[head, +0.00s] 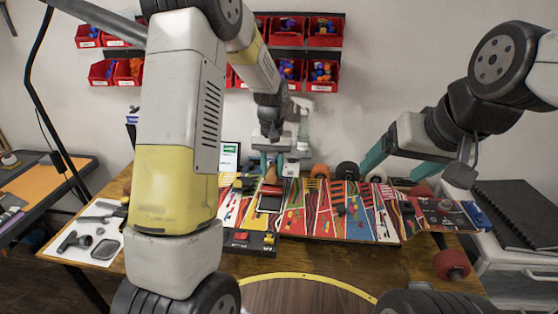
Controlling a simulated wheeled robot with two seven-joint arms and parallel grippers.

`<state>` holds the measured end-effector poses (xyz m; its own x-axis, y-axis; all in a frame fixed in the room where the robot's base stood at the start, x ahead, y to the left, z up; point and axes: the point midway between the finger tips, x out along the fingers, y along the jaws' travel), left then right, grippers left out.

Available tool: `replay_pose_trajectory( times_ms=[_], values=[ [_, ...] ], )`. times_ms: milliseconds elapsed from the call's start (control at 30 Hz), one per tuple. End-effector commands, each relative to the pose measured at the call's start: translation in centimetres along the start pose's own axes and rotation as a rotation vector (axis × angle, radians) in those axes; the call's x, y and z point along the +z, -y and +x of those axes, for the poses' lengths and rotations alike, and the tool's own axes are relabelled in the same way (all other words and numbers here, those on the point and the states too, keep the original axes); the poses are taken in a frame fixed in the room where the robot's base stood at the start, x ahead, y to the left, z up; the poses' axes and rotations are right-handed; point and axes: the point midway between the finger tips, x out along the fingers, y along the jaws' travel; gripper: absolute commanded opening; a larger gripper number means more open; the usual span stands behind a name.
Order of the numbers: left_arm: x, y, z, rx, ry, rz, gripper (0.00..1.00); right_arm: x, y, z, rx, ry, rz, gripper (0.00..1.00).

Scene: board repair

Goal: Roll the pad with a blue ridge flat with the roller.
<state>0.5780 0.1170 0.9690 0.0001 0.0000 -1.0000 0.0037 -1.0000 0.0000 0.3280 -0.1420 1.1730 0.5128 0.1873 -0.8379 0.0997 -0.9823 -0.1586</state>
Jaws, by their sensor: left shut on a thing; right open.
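A long board with a colourful striped print (318,222) lies across the wooden table. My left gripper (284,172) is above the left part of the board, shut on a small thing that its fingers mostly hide. I take this to be the roller, but cannot make out its shape. A reddish-brown piece (271,177) shows by the fingers, just above a dark rectangular pad (270,203) on the board. I cannot make out a blue ridge on any pad. My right gripper (395,172) is open and empty above the right part of the board.
A white mat (75,257) with grey tools lies at the table's left end. A black tray (258,250) sits at the board's front left edge. A red wheel (452,265) is at the front right. Red bins (322,78) hang on the wall. My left arm hides much of the left side.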

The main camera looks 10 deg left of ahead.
Motion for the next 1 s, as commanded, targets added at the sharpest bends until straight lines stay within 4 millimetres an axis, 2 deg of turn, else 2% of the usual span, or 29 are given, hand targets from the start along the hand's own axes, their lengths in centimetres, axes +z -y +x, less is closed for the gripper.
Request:
replay_pose_trajectory(
  times_ms=[333,700,1000],
  values=[
    [0.1,0.0,0.3,0.0,-0.001,0.0,0.0,0.0,0.0,0.0,0.0,0.0,0.0,0.81],
    [2.5,0.0,0.2,0.0,-0.001,0.0,0.0,0.0,0.0,0.0,0.0,0.0,0.0,0.81],
    [3.5,0.0,0.3,0.0,0.0,-0.001,0.0,0.0,0.0,0.0,0.0,0.0,0.0,0.81]
  ],
)
